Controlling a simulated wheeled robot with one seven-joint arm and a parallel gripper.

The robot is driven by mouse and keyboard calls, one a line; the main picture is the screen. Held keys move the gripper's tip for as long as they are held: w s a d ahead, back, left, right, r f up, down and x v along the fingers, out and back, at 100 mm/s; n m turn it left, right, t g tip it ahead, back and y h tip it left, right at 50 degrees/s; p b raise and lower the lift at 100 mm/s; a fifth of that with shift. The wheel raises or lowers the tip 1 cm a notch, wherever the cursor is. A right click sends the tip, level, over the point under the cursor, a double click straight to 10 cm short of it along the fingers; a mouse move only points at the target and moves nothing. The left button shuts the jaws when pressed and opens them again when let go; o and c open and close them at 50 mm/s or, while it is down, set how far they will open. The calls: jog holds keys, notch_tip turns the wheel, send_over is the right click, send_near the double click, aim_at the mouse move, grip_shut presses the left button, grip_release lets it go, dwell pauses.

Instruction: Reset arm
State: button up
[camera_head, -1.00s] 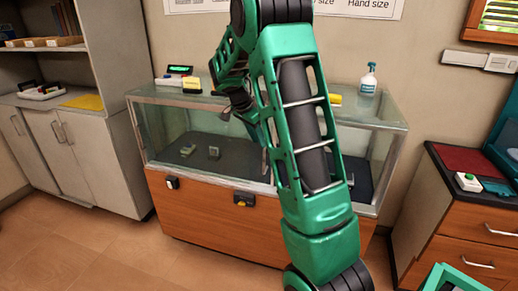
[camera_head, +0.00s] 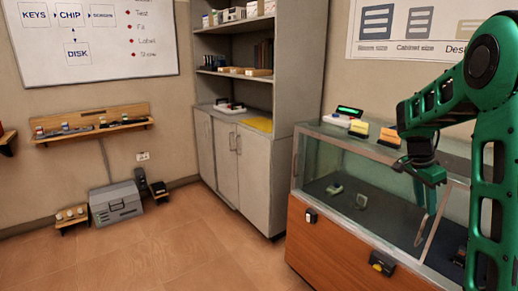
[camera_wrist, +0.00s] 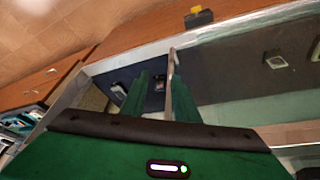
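My gripper (camera_head: 428,172) is at the right of the head view, at the end of my green arm, in front of or over the glass display case (camera_head: 340,140); the exact gap to the glass is hard to tell. In the wrist view my gripper (camera_wrist: 160,82) shows two green fingers apart with nothing held between them. The case's metal frame edge (camera_wrist: 174,66) runs close by the right finger in that view; I cannot tell if they touch.
On the case stand a device with a green screen (camera_head: 346,114), a yellow block (camera_head: 359,128) and an orange block (camera_head: 389,136). A grey cabinet (camera_head: 240,160) stands left of the case. The floor (camera_head: 180,245) in front is clear.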

jog(key=s+a+n+y, duration=0.1)
jog(key=s+a+n, duration=0.2)
jog(key=s, duration=0.7)
jog(key=s+a+n+y, duration=0.2)
jog(key=s+a+n, duration=0.2)
jog(key=s+a, duration=0.3)
jog(key=s+a+n+y, duration=0.1)
jog(key=s+a+n, duration=0.3)
jog(key=s, duration=1.1)
jog(key=shift+a, duration=1.05)
jog(key=shift+s, duration=0.1)
jog(key=shift+w+f, duration=0.2)
jog(key=shift+w, duration=0.4)
jog(key=shift+d, duration=0.1)
